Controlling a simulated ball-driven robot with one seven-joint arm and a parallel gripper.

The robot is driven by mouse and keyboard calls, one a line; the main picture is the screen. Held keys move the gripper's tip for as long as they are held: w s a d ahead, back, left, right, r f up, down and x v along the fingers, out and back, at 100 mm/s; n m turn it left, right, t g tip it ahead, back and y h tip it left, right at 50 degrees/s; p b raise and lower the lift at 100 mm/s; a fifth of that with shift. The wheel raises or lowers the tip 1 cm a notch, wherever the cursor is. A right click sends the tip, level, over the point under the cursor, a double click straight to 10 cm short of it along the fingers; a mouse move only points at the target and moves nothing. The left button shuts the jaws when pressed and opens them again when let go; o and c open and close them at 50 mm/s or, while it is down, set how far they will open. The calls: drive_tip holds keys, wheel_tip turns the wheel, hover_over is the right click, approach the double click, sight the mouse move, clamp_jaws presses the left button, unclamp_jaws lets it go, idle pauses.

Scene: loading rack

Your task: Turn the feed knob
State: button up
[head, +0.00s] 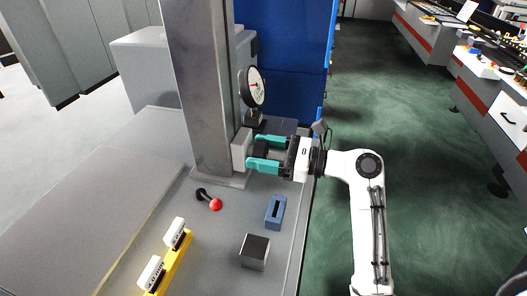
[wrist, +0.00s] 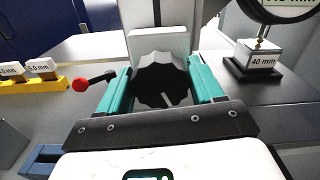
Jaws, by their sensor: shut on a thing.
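The feed knob (wrist: 160,82) is a black, fluted knob with a pale pointer line, on a light grey block (wrist: 158,42) at the foot of the column. In the wrist view the pointer line leans slightly from upright. My gripper (wrist: 161,85) has teal fingers on the left and right sides of the knob and is shut on it. In the head view my gripper (head: 263,153) reaches in from the right, and the knob (head: 261,149) shows partly between the fingers.
A dial gauge (head: 252,87) stands behind my gripper, by a block marked 40 mm (wrist: 260,60). A red-tipped lever (head: 215,204), a blue slotted block (head: 275,212), a dark-topped metal block (head: 254,252) and a yellow rack (head: 172,262) with white blocks stand in front. The grey column (head: 201,90) rises left.

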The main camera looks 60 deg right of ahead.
drive_tip(key=c, duration=0.3)
